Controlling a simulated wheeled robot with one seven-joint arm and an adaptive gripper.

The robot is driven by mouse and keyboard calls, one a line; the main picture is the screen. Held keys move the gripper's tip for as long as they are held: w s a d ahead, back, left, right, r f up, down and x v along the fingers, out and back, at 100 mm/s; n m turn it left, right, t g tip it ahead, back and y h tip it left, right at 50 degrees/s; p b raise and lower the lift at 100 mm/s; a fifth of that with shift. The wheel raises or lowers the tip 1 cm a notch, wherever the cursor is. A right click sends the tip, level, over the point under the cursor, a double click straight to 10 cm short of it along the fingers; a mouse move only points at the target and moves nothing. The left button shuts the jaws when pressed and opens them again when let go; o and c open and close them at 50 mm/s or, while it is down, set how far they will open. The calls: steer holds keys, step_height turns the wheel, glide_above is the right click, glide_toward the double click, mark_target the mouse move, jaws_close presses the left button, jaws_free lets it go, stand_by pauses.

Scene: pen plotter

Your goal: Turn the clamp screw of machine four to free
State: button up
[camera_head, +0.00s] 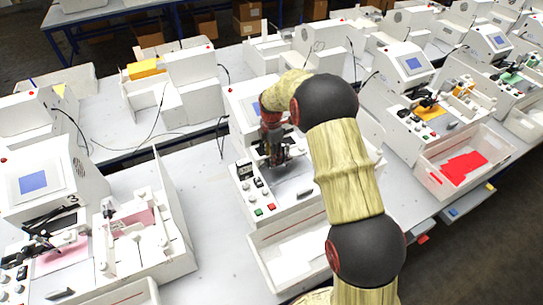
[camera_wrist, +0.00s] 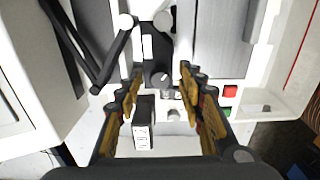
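The machine under my arm (camera_head: 300,200) stands right of the machine marked 3; its own number is hidden by my arm. My gripper (camera_head: 272,158) points down over its control panel. In the wrist view my gripper (camera_wrist: 161,76) is open, with one finger on each side. A small dark knob (camera_wrist: 159,79), which looks like the clamp screw, lies between the fingertips. I cannot tell whether the fingers touch it or which way it is set.
A black labelled block (camera_wrist: 144,128) and a pale knob (camera_wrist: 174,115) sit close to the fingers. Green (camera_wrist: 230,105) and red (camera_wrist: 230,90) buttons are to the right. Machine 3 (camera_head: 45,185) stands left, and another machine (camera_head: 410,65) stands right.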

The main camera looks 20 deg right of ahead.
steer(key=shift+r, duration=0.1)
step_height(320, 180, up, 12)
stand_by(0.6)
stand_by(0.4)
